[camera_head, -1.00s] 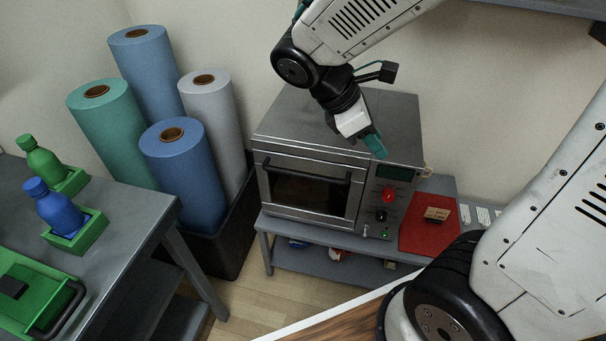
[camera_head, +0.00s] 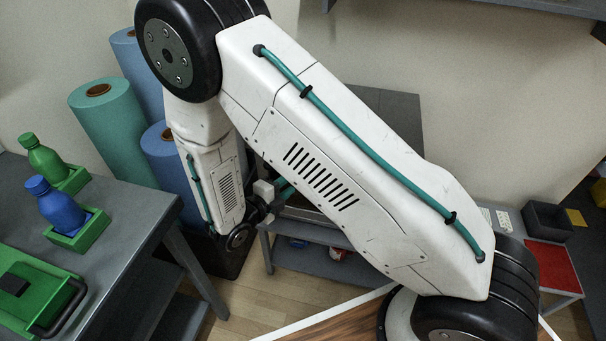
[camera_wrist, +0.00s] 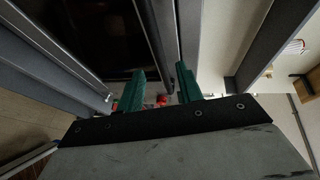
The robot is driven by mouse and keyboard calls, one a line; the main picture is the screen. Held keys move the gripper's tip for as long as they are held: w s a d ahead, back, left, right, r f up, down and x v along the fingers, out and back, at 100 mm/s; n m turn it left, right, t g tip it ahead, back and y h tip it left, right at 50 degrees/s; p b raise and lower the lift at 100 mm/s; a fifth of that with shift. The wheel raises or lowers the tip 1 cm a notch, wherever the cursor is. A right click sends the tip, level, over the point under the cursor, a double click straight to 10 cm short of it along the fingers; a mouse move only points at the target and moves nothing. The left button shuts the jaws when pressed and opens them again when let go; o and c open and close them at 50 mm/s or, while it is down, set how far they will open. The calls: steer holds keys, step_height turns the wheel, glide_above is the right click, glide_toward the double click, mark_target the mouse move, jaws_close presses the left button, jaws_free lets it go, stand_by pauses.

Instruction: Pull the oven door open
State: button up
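The grey oven (camera_head: 398,112) stands behind my arm in the head view. Only part of its top and a strip of its lower front show there; most of the front is hidden. In the wrist view the dark glass of the oven door (camera_wrist: 90,35) fills the upper left. The door handle (camera_wrist: 156,40), a dark bar, runs down toward the space between my gripper's teal fingers. My gripper (camera_wrist: 158,78) has its fingers apart, with a clear gap beside the bar. Whether a finger touches the bar cannot be told. A red knob (camera_wrist: 161,99) shows between the fingers.
A grey table (camera_head: 130,215) with a blue bottle (camera_head: 55,205), a green bottle (camera_head: 42,158) and a green box (camera_head: 30,295) stands at left. Tall rolls (camera_head: 115,130) stand behind it. A low shelf table (camera_head: 330,268) is under the oven. Some wooden floor (camera_head: 255,295) is clear.

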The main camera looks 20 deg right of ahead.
steer(key=x, duration=0.7)
steer(key=shift+w+d+f, duration=0.1)
steer(key=shift+w+d, duration=0.05)
steer(key=shift+d, duration=0.05)
jaws_close()
